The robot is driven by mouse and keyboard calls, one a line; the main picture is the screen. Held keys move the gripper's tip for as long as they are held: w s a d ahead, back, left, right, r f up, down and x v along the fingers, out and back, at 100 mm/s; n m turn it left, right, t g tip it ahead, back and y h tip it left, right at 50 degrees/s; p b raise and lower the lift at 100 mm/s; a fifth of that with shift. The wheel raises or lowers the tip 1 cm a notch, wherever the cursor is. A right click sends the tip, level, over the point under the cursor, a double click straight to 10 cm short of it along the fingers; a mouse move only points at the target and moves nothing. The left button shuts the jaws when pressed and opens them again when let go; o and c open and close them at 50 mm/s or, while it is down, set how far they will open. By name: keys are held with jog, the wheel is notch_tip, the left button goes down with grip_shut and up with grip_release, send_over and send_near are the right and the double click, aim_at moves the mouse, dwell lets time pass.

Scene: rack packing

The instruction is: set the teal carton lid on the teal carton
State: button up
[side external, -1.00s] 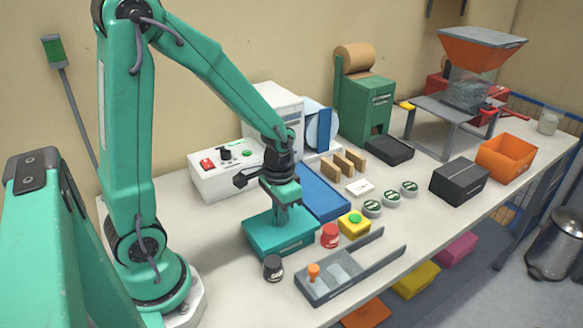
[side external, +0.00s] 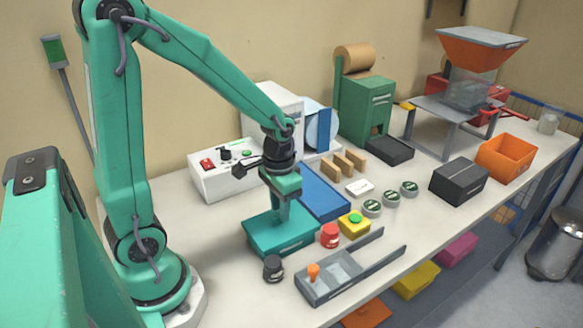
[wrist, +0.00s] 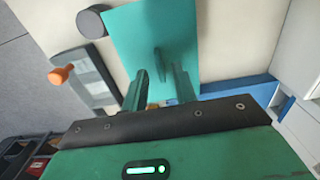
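The teal carton (side external: 290,247) stands on the bench below my gripper, with a small label on its front. The flat teal carton lid (side external: 262,226) lies on top of it and looks level; the same colour makes the seam hard to see. My gripper (side external: 285,196) is directly above the lid, at the handle's top.
A black jar (side external: 273,269) and a red jar (side external: 330,236) stand close to the carton. A grey tray (side external: 340,278) with an orange knob is in front. Bare bench shows left of the carton.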

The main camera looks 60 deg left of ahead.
notch_tip(320, 180, up, 11)
dwell(0.5)
jog(key=shift+f, duration=0.1)
dwell(0.4)
jog(key=s+d+r+t, duration=0.3)
jog(key=s+r+t, duration=0.2)
jog(key=s, duration=0.2)
jog(key=shift+s+d+t, duration=0.2)
jog(key=shift+s+t, duration=0.1)
dwell(1.5)
